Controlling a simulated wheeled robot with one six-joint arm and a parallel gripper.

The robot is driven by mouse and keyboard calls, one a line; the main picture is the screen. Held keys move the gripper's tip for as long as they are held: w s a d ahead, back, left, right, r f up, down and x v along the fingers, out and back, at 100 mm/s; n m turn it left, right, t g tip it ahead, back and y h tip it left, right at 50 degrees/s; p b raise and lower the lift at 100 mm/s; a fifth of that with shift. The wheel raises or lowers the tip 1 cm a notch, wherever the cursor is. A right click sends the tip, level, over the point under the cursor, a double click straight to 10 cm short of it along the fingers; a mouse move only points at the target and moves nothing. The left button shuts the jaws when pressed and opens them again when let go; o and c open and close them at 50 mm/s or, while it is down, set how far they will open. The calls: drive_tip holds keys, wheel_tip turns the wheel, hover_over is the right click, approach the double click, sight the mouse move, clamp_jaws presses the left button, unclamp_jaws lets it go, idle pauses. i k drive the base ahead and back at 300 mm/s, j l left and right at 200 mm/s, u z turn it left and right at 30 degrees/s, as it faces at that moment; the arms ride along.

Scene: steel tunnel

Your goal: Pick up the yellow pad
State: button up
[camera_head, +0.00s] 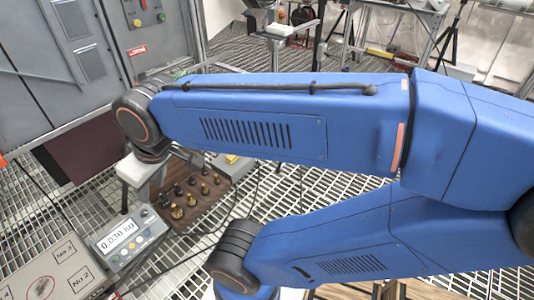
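A small yellow patch (232,158) shows just below my upper blue arm link, at the edge of a grey block (234,168). It may be the yellow pad, but the arm hides most of it and I cannot tell its full shape. Another yellow thing (380,53), long and flat, lies far back near a metal frame. My blue arm crosses the view from the right and covers much of the middle.
A brown board (190,205) with several small weights stands on the grating. A scale display (118,235) reads 0.030 kg. Grey cabinets (60,70) stand at upper left. Open grating (85,205) lies between.

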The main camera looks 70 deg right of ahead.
sight(230, 159)
drive_tip(key=z, duration=1.55)
drive_tip(key=i+j+u, duration=0.1)
drive_tip(key=i+u, duration=0.3)
drive_tip(key=i, duration=0.5)
